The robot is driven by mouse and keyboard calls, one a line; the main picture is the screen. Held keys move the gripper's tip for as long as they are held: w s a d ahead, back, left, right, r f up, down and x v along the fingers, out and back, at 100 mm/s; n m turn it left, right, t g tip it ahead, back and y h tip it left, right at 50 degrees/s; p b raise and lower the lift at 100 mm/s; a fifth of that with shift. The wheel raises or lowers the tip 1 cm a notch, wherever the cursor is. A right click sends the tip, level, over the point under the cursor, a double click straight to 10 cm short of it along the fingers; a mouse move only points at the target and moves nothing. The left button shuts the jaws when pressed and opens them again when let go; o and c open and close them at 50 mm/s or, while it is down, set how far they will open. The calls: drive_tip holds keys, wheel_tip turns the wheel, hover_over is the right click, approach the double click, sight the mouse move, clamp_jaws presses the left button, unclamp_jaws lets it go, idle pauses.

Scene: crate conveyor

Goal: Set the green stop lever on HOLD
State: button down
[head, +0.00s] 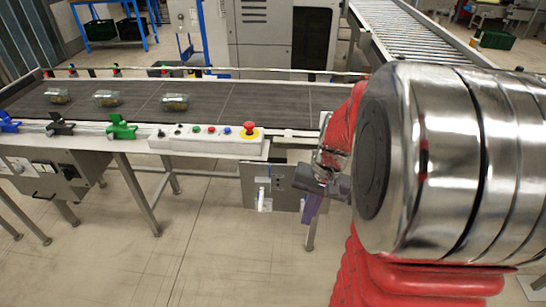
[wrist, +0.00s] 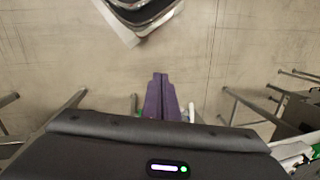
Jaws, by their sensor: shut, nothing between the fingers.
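The green stop lever (head: 121,127) is on the front edge of the conveyor, right of a black lever (head: 60,126) and a blue lever (head: 8,123). Its marks are too small to read, so I cannot tell its setting. My gripper (head: 311,208) hangs well to the right of the green lever, past the button panel, with its purple fingers pointing down. In the wrist view the purple fingers (wrist: 161,97) are together and empty above the floor. The green lever cannot be clearly made out in the wrist view.
The conveyor belt (head: 200,101) carries several clear crates (head: 107,98) at left. A button panel (head: 207,139) with a red emergency knob (head: 249,131) lies between the green lever and my gripper. A grey box (head: 283,185) hangs below the conveyor's right end. Open floor lies in front.

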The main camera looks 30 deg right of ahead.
drive_tip(key=w+d+f+m+t+y, duration=0.1)
drive_tip(key=d+f+m+t+y, duration=0.45)
drive_tip(key=d+f+m, duration=0.9)
drive_tip(key=w+d+f+t, duration=0.3)
drive_tip(key=w+d+f, duration=0.1)
drive_tip(key=d, duration=0.4)
drive_tip(key=shift+w+d+f+n, duration=0.35)
drive_tip(key=shift+w+n, duration=0.1)
drive_tip(key=shift+w, duration=0.05)
drive_tip(key=shift+y, duration=0.25)
drive_tip(key=w+a+f, duration=0.1)
drive_tip(key=w+a, duration=0.4)
drive_tip(key=a, duration=0.2)
drive_tip(key=shift+w+a, duration=0.25)
drive_tip(key=shift+w, duration=0.1)
